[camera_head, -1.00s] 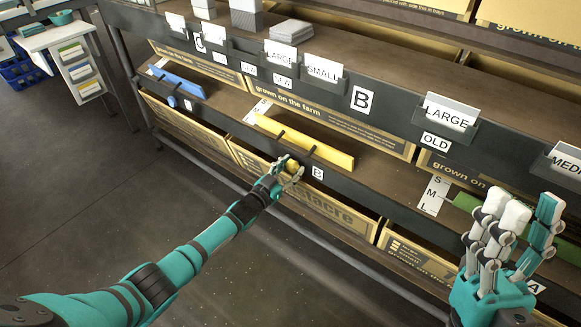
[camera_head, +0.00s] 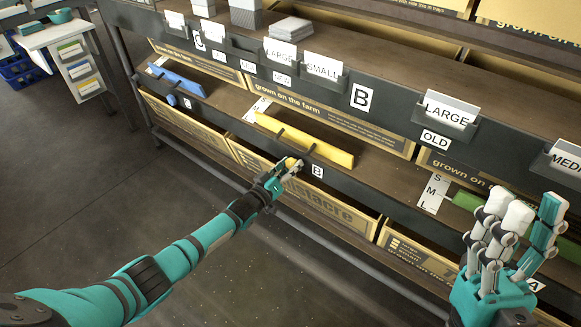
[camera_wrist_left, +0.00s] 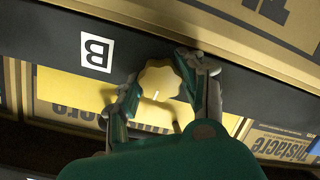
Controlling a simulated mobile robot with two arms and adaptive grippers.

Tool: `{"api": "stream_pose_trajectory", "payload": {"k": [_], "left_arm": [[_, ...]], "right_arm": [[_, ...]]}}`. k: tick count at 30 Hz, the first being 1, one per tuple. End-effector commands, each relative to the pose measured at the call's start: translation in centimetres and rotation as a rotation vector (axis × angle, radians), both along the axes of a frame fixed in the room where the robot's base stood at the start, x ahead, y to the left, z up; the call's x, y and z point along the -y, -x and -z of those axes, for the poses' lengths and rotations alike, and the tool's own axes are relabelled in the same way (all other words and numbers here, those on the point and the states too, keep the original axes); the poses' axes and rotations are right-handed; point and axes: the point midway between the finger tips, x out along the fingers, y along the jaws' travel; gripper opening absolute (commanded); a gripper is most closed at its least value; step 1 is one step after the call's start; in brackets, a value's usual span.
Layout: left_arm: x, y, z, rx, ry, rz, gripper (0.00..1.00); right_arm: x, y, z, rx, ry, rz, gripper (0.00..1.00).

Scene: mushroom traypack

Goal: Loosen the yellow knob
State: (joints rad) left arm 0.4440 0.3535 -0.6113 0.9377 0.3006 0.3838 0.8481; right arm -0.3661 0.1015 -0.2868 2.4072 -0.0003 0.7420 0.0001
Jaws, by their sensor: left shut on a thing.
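The yellow knob (camera_wrist_left: 159,80) sits on the dark shelf rail, beside the "B" label (camera_wrist_left: 97,52) in the left wrist view. My left gripper (camera_wrist_left: 158,88) has its fingers on both sides of the knob and is shut on it. In the head view my left gripper (camera_head: 287,166) covers most of the knob. The yellow bar (camera_head: 318,148) lies on the shelf just behind the rail. My right gripper (camera_head: 512,225) is raised at the lower right, away from the knob, with its fingers spread and nothing between them.
A blue bar (camera_head: 178,80) lies further left on the same shelf and a green bar (camera_head: 467,201) further right. Cardboard boxes (camera_head: 318,203) stand below the rail, close under my left gripper. The floor (camera_head: 90,200) in front of the shelf is clear.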

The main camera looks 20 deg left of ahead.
Motion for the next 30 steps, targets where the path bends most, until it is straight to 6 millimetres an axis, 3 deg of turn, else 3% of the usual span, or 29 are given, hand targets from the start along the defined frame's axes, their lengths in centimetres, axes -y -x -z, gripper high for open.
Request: {"api": "stream_pose_trajectory", "payload": {"k": [16,17,21,30], "left_arm": [[-0.02,0.11,0.26,-0.013,0.02,0.0,0.08],[-0.02,0.11,0.26,-0.013,0.02,0.0,0.44],[-0.02,0.08,0.19,-0.011,0.02,0.0,0.63],[-0.02,0.08,0.08,-0.009,0.02,0.0,0.64]], "right_arm": [[-0.06,0.01,0.06,0.003,-0.002,-0.003,0.33],[-0.06,0.01,0.06,0.003,-0.002,-0.003,0.33],[-0.06,0.0,0.06,0.003,-0.002,-0.003,0.33],[-0.08,-0.03,0.04,0.003,-0.003,-0.004,0.33]]}}
